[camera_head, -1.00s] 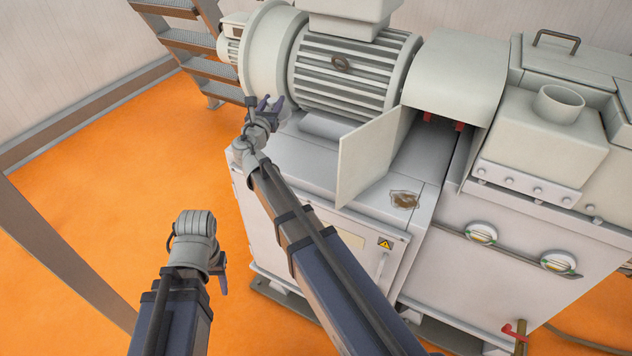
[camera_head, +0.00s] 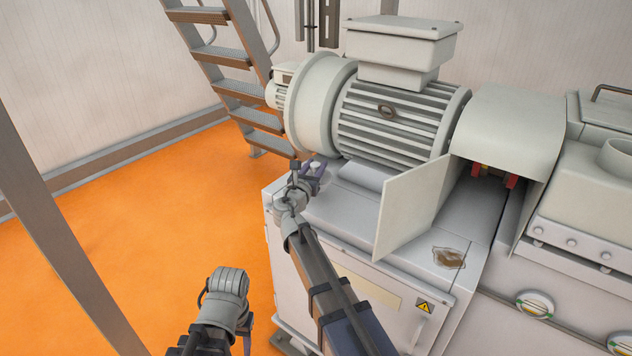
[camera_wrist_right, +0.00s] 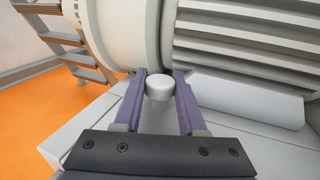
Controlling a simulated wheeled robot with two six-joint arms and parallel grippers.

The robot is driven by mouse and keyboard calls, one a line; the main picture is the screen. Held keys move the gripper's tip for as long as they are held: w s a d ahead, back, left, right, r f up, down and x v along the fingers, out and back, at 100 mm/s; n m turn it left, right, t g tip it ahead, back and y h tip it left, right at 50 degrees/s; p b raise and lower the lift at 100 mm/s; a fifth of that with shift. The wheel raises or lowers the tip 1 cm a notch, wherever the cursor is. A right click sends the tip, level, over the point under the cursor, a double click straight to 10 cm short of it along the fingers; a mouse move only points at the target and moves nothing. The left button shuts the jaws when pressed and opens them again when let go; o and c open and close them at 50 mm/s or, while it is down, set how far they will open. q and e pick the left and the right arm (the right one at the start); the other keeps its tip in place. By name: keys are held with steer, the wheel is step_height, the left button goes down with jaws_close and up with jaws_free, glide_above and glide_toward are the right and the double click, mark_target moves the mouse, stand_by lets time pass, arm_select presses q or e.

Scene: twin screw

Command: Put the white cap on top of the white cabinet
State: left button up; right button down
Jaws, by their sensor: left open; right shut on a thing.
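The white cap (camera_wrist_right: 159,87) is a short round piece between the two purple fingers of my right gripper (camera_wrist_right: 160,92), which is shut on it. In the head view the right gripper (camera_head: 313,171) is over the back left part of the white cabinet (camera_head: 345,218), beside the motor, with the cap (camera_head: 315,166) showing small and pale. I cannot tell whether the cap touches the cabinet top. My left gripper (camera_head: 246,338) is low in the head view, left of the cabinet's front, partly hidden, open and apart from the cabinet.
The large motor (camera_head: 390,120) stands close behind the right gripper. Metal stairs (camera_head: 235,85) stand at the back left. The orange floor (camera_head: 130,230) on the left is clear.

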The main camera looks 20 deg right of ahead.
steer(key=shift+f+b, duration=1.65)
steer(key=shift+f, duration=0.15)
steer(key=shift+f, duration=0.25)
steer(key=shift+c, duration=2.4)
jaws_free()
steer(key=shift+r, duration=0.15)
steer(key=shift+r, duration=0.3)
steer(key=v, duration=1.2)
steer(key=shift+f, duration=0.2)
